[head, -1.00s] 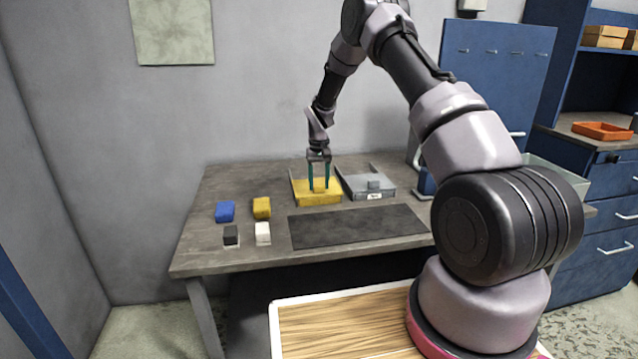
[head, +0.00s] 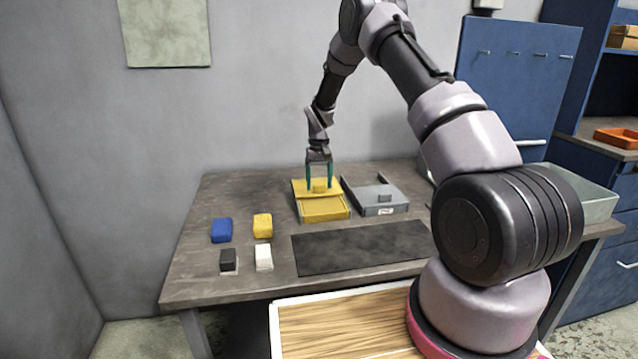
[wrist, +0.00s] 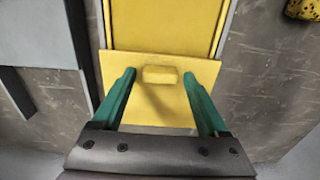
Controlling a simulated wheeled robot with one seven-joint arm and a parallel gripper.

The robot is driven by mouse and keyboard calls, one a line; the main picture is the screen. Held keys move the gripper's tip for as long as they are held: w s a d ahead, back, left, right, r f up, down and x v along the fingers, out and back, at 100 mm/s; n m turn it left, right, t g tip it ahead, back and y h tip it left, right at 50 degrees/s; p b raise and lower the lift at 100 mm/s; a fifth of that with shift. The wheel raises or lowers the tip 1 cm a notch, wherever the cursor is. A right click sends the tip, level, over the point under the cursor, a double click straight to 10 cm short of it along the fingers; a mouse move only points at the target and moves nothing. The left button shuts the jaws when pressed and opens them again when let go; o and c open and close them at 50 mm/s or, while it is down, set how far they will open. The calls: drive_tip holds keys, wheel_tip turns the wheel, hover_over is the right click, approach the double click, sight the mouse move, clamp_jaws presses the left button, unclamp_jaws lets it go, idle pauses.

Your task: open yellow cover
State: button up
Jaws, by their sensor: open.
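The yellow cover (head: 304,187) is a flat plate with a small block handle (wrist: 160,75). It sits at the back of a shallow yellow box (head: 325,209), whose front part shows uncovered. In the wrist view the cover (wrist: 160,105) lies across the box's end, with the bare yellow box floor (wrist: 165,25) beyond it. My gripper (head: 319,183) points down at the handle. Its teal fingers are open, one on each side of the handle, with a gap on both sides in the wrist view (wrist: 162,88).
A grey box (head: 380,208) with a similar handle stands close on the right. Blue (head: 221,230), yellow (head: 263,225), black (head: 228,260) and white (head: 264,257) blocks lie on the left. A dark mat (head: 350,248) lies in front. The wall is behind the table.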

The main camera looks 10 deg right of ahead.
drive_tip(key=shift+r, duration=0.1)
wheel_tip(320, 180, up, 11)
idle(0.7)
drive_tip(key=s+d+r+m+t+y, duration=0.1)
drive_tip(key=s+d+r+t, duration=0.1)
drive_tip(key=s+r, duration=0.8)
drive_tip(key=s+d+r+m+t, duration=0.15)
drive_tip(key=s+r, duration=0.45)
drive_tip(key=r, duration=0.7)
drive_tip(key=s+d+r+m+t, duration=0.1)
drive_tip(key=s+r+t, duration=0.1)
drive_tip(key=s, duration=1)
drive_tip(key=s+d+r+t+y, duration=0.1)
drive_tip(key=s+r, duration=0.2)
drive_tip(key=s, duration=0.9)
drive_tip(key=shift+d+m+t, duration=0.15)
drive_tip(key=shift+m+t, duration=0.2)
